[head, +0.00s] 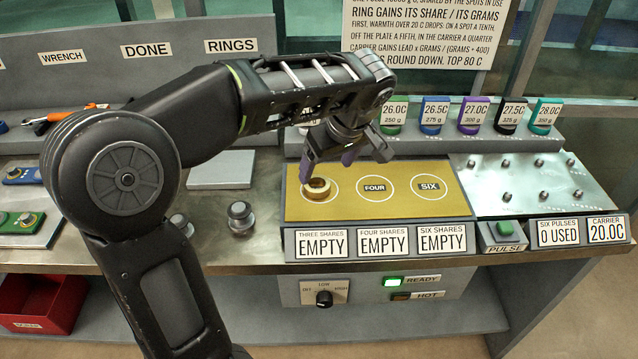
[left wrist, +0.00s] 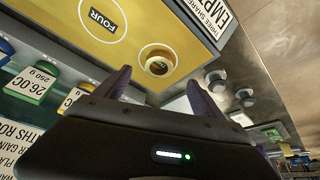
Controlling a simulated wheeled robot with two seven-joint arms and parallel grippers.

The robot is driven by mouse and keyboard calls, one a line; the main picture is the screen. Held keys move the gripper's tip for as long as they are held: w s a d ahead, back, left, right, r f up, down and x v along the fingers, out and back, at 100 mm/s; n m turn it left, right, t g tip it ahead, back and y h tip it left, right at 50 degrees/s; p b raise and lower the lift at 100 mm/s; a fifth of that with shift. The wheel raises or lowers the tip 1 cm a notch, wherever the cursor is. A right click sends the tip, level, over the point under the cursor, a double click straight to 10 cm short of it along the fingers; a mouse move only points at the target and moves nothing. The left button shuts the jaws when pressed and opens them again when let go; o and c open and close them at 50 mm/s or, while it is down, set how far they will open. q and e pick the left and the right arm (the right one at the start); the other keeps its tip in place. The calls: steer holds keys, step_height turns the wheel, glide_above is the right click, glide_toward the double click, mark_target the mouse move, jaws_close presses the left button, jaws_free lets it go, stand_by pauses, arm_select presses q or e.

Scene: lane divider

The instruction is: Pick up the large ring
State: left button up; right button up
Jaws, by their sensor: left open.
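A brass-coloured ring (head: 318,189) sits on the left spot of the yellow plate (head: 410,203), the spot above the "THREE SHARES" sign. No other loose ring is plain to see, so I cannot compare its size. My left gripper (head: 362,155) is open and empty, above the back of the plate, up and to the right of the ring. In the left wrist view the ring (left wrist: 158,60) lies just beyond the gap between the two purple-grey fingertips (left wrist: 158,88), apart from them. My right gripper is not in view.
The spots marked FOUR (head: 375,187) and SIX (head: 429,186) look bare. Several coloured weight-labelled blocks (head: 434,115) stand on the shelf behind. A metal plate with pegs (head: 540,187) is at right. Grey knobs (head: 240,217) stand left of the yellow plate.

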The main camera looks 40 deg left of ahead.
mark_target(320, 181)
arm_select(q)
steer(key=shift+x, duration=1.35)
steer(key=p+x, duration=0.1)
steer(key=x, duration=0.4)
steer(key=shift+w+a+f, duration=0.1)
steer(key=shift+c, duration=0.2)
steer(key=c, duration=1.5)
